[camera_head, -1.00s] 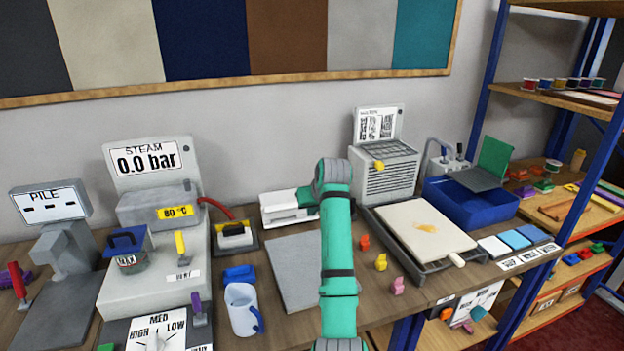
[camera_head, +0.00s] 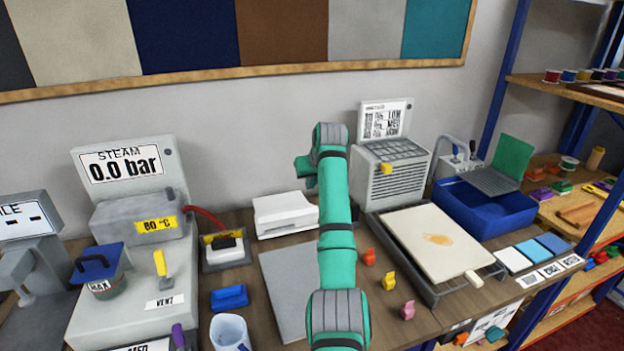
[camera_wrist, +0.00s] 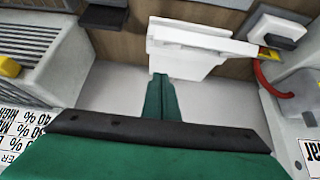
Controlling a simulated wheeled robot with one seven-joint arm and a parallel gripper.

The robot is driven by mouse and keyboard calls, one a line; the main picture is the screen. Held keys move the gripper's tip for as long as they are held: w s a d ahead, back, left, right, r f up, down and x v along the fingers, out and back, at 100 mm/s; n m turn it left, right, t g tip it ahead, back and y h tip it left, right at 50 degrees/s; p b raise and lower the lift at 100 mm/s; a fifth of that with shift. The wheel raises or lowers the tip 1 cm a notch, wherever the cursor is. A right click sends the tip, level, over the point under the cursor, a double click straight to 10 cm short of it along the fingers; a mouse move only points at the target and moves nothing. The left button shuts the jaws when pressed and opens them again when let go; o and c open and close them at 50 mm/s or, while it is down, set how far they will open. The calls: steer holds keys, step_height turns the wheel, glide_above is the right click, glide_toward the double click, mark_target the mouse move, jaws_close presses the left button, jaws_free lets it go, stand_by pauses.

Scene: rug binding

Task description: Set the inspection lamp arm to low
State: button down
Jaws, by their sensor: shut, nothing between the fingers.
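My gripper (camera_head: 306,172) is raised near the back wall, above the white box-like device (camera_head: 284,214), partly hidden behind my arm. In the wrist view its green fingers (camera_wrist: 163,97) are shut together with nothing between them. The white device also shows beyond them (camera_wrist: 188,48), apart from the fingertips. I cannot make out an inspection lamp or its arm for sure in either view. A panel (camera_head: 133,346) with the word MED is cut off at the bottom left of the head view, so its pointer is hidden.
The steam unit (camera_head: 124,165) stands left, with a small iron-like tool (camera_head: 223,248) beside it. A louvred grey unit (camera_head: 391,172), a tray with a cream board (camera_head: 437,240) and a blue bin (camera_head: 483,206) stand right. The grey plate (camera_head: 292,290) is bare.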

steer(key=x, duration=0.3)
steer(key=shift+w+a+f, duration=0.1)
steer(key=shift+w+f, duration=0.1)
steer(key=shift+f, duration=0.4)
steer(key=shift+s+d+f, duration=0.2)
steer(key=shift+s+f, duration=0.4)
steer(key=shift+f, duration=0.05)
steer(key=shift+s+d+f, duration=0.15)
steer(key=shift+s+f, duration=0.45)
steer(key=shift+f, duration=0.05)
